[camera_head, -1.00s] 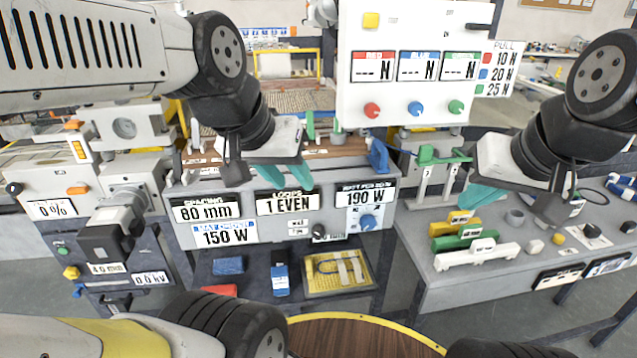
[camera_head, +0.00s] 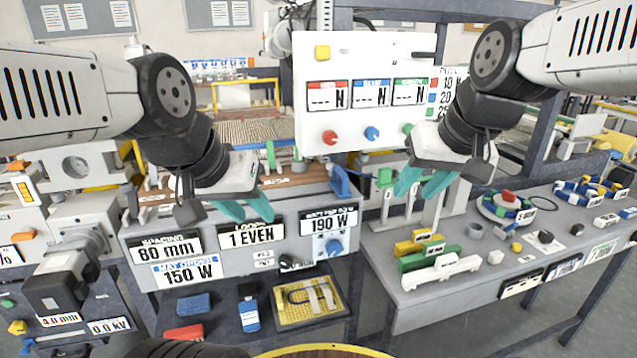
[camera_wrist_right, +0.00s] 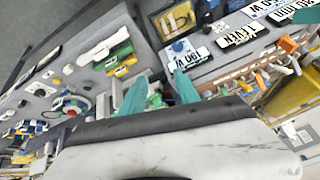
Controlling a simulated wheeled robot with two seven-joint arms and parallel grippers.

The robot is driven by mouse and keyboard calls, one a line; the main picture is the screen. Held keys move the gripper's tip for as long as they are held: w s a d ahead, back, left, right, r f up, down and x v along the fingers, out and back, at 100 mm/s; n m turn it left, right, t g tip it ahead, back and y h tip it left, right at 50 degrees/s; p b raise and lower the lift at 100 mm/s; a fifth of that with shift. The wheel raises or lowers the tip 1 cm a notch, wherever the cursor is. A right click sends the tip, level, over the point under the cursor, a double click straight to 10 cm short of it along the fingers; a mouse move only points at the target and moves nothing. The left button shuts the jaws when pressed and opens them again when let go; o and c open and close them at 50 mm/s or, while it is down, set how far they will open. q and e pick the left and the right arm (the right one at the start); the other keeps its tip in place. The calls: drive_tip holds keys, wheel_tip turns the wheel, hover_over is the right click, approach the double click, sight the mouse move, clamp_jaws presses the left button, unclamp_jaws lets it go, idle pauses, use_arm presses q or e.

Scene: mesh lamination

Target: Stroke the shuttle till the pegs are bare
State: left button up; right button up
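My left gripper (camera_head: 246,210) is open and empty, its teal fingers hanging in front of the machine's front panel (camera_head: 215,262), near the "1 EVEN" plate. My right gripper (camera_head: 421,185) is open and empty above the gap between the machine and the right bench. In the right wrist view its two teal fingers (camera_wrist_right: 160,92) are apart with nothing between them. A brown wooden bed (camera_head: 292,180) with green and white uprights (camera_head: 271,156) lies behind the front panel, partly hidden by my left arm. A blue handle (camera_head: 340,180) stands at its right end. I cannot tell which part is the shuttle or the pegs.
A white force panel (camera_head: 352,118) stands behind, between my arms. The right bench (camera_head: 405,292) carries yellow, green and white bars (camera_head: 440,270) and a round multicoloured reel (camera_head: 507,207). A lower shelf holds a yellow tray (camera_head: 310,302) and a blue bottle (camera_head: 249,312). Open floor lies between shelf and bench.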

drive_tip(key=w+a+r+n+g, duration=0.1)
drive_tip(key=w+a, duration=0.1)
drive_tip(key=w, duration=0.4)
drive_tip(key=w+a+r, duration=0.1)
drive_tip(key=w+a, duration=0.2)
drive_tip(key=w, duration=0.3)
drive_tip(key=n+g+y, duration=0.1)
drive_tip(key=n, duration=0.1)
approach(342, 170)
drive_tip(key=f, duration=0.1)
drive_tip(key=x, duration=0.7)
drive_tip(key=shift+w+a+f, duration=0.1)
drive_tip(key=shift+w+a, duration=0.05)
clamp_jaws()
